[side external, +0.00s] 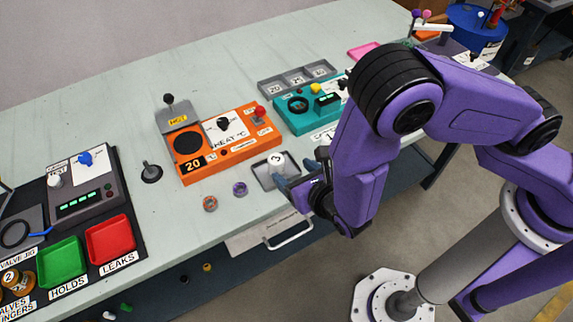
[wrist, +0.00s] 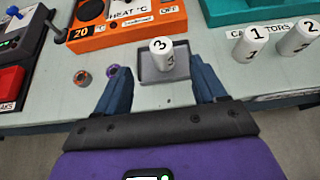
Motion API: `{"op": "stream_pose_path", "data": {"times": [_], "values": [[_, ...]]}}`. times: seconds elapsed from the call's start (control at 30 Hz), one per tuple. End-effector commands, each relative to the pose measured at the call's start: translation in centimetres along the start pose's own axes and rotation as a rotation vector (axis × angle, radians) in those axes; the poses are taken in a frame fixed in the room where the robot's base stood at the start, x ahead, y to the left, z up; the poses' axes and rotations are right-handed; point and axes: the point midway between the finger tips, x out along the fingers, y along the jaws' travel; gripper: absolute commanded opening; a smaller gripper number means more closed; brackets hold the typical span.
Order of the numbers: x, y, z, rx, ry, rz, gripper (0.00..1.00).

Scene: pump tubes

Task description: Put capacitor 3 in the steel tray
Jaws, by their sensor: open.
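Capacitor 3 (wrist: 162,56) is a white cylinder with a black 3 on top. It stands upright inside the small grey steel tray (wrist: 181,75), and its top also shows in the side external view (side external: 277,158). The tray (side external: 262,180) lies on the bench in front of the orange heater. My gripper (wrist: 159,68) is open, with its blue fingers wide apart on either side of the tray and clear of the capacitor. In the side view my gripper (side external: 297,174) is low at the tray's right, hiding part of that area.
Capacitors 1 (wrist: 250,45) and 2 (wrist: 299,40) stand to the right. The orange heater (side external: 228,145) and teal unit (side external: 305,107) are behind the tray. Two small rings, orange (side external: 210,204) and purple (side external: 240,188), lie to its left near the bench's front edge.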

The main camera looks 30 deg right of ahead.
Motion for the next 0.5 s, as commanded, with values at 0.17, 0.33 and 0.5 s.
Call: {"op": "stream_pose_path", "data": {"times": [0.17, 0.33, 0.5], "values": [[-1.3, 0.0, 0.0, 0.001, 0.000, 0.000, 0.70], [-1.5, -0.1, 0.0, 0.000, 0.000, -0.002, 0.70], [-1.5, -0.8, 1.1, 0.046, -0.006, -0.033, 0.70]]}}
